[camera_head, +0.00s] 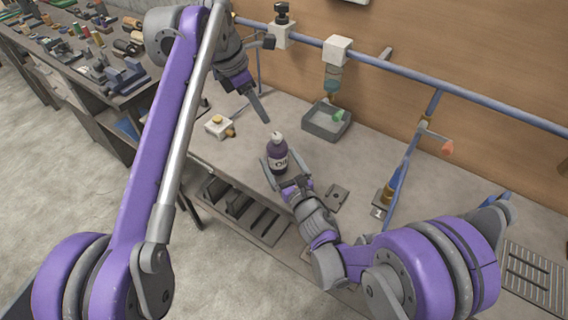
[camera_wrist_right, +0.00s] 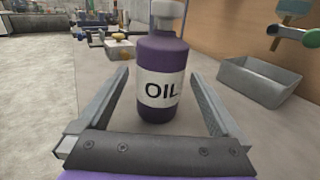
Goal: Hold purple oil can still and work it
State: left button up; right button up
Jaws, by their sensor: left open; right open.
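The purple oil can (camera_head: 277,157) stands upright on the workbench, with a white cap and a white label. In the right wrist view the oil can (camera_wrist_right: 161,75) shows the word OIL. My right gripper (camera_head: 273,165) is open and low over the bench, with one finger on each side of the can. In the right wrist view a gap shows between the can and each finger of my right gripper (camera_wrist_right: 162,95). My left gripper (camera_head: 262,112) is open, above and behind the can, apart from its cap. Its fingers overlap in the head view.
A grey open tray (camera_head: 327,121) stands behind and right of the can. A small white box with a yellow knob (camera_head: 217,125) sits to the left. A blue rail (camera_head: 400,70) runs along the back wall. A flat plate (camera_head: 336,198) lies right of my right gripper.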

aim_at(273, 148)
jog(key=shift+x, duration=2.65)
